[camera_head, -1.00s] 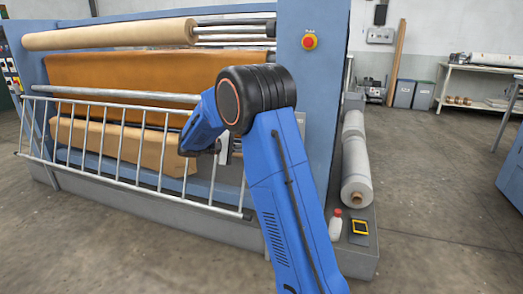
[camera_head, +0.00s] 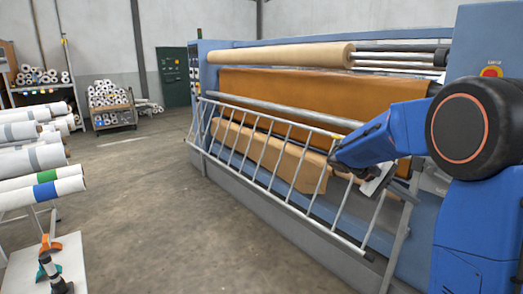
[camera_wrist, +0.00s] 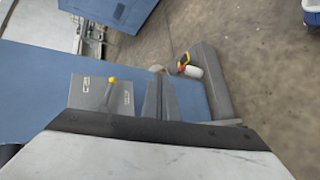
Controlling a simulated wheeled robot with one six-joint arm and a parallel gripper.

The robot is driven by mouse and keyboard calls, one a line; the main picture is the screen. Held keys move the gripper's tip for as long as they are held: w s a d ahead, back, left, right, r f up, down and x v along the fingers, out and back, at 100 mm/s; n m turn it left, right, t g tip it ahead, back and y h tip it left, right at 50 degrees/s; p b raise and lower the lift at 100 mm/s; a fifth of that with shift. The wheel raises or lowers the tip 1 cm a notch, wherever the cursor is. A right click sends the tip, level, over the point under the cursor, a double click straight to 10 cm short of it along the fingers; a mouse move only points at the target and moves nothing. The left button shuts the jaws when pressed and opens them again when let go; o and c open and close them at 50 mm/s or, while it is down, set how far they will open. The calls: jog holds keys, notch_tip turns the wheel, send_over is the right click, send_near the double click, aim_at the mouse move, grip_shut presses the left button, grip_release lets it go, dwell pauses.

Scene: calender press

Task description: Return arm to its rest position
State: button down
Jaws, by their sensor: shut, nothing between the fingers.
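My blue arm with its black joint fills the right side of the head view, in front of the calender press (camera_head: 300,84). The arm is bent, with its forearm reaching left across the guard rail. My gripper (camera_wrist: 158,82) shows in the wrist view as two dark grey fingers, shut and empty. In the head view its end is small and partly hidden by the forearm and the rail. I cannot tell how much clearance it has from the rail.
The metal guard rail (camera_head: 283,174) slants along the press front.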

jog(key=s+a+f+t+y, duration=0.2)
jog(key=s+a+y, duration=0.2)
jog(key=s, duration=0.6)
jog(key=s+a+f+t+y, duration=0.2)
jog(key=s+a+t+y, duration=0.1)
jog(key=s+a, duration=0.5)
jog(key=s+a+f+t+y, duration=0.1)
jog(key=s+a+t+y, duration=0.2)
jog(key=s+a, duration=0.4)
jog(key=s+y, duration=0.1)
jog(key=s, duration=0.4)
jog(key=shift+s+f+y, duration=0.35)
jog(key=shift+f+y, duration=0.05)
